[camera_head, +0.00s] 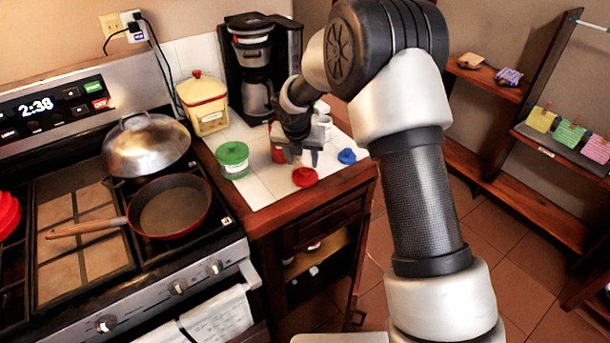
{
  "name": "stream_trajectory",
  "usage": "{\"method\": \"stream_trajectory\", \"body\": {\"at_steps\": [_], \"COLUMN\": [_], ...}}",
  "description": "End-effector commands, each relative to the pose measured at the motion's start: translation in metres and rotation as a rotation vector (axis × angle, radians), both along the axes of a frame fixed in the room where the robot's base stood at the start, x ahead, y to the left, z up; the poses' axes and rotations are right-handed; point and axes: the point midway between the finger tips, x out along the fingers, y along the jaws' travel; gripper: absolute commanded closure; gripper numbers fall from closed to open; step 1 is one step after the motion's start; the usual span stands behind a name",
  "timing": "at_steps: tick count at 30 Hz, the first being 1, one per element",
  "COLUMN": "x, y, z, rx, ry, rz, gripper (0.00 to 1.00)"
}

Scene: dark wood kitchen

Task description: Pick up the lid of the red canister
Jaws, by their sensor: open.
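The red lid (305,177) lies on the white tiled counter near its front edge. The red canister (278,150) stands behind it and is mostly hidden by my gripper. My gripper (302,158) points down just above and behind the red lid. Its fingers are apart, and nothing shows between them. I cannot tell whether a fingertip touches the lid.
A green-lidded canister (233,160) stands left of the red lid, and a blue lid (347,156) lies to its right. A yellow canister (204,104) and a coffee maker (258,62) stand behind. A skillet (170,207) sits on the stove at left.

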Motion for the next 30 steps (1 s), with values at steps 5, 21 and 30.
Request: {"method": "stream_trajectory", "body": {"at_steps": [5, 21, 30], "x": [0.004, 0.02, 0.02], "y": [-0.001, -0.007, -0.007], "z": [-0.012, -0.051, -0.051], "rx": [-0.001, 0.0, 0.0], "ry": [0.002, 0.001, 0.001], "rz": [0.001, 0.0, 0.0], "gripper": [0.54, 0.54, 0.98]}}
